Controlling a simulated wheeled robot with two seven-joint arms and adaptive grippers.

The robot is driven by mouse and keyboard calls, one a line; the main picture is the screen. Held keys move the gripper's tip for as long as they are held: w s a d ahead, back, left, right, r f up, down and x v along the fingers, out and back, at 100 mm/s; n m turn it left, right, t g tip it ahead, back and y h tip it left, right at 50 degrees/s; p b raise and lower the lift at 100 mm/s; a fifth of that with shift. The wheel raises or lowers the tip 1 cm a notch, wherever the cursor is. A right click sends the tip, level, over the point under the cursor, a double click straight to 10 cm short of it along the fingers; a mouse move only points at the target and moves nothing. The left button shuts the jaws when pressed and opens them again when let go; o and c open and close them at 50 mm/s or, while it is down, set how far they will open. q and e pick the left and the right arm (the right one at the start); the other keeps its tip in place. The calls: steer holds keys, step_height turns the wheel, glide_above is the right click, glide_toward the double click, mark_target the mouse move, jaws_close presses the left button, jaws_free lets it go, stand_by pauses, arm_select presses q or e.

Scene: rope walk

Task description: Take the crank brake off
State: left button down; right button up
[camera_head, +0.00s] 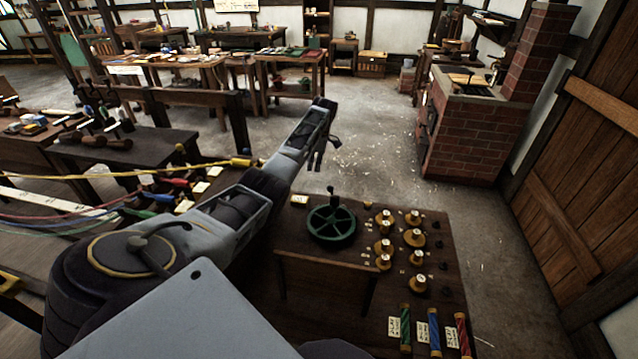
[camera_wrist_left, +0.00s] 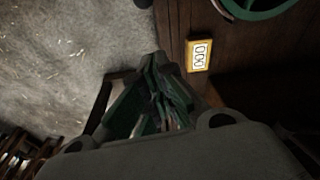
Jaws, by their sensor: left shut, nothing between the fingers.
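The green crank wheel (camera_head: 331,223) lies flat on the dark wooden bench, with an upright handle at its far side. Part of its rim shows at the top right of the left wrist view (camera_wrist_left: 258,15). I cannot make out a separate brake part. My left gripper (camera_head: 319,153) is beyond the wheel's far side, past the bench edge and apart from the wheel. In the left wrist view its fingers (camera_wrist_left: 152,88) are together with nothing between them. My right gripper is not in view.
Several brass pegs (camera_head: 414,237) stand right of the wheel. Coloured rope samples (camera_head: 434,329) lie at the near right. Open floor (camera_head: 375,165) lies beyond the bench.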

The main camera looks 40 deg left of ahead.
arm_select(q)
step_height(320, 180, down, 9)
steer(key=w+d, duration=0.1)
steer(key=d, duration=0.1)
steer(key=shift+b, duration=0.35)
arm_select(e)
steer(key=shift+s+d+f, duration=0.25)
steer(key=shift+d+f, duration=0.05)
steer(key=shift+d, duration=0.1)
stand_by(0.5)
arm_select(q)
steer(key=shift+w, duration=0.1)
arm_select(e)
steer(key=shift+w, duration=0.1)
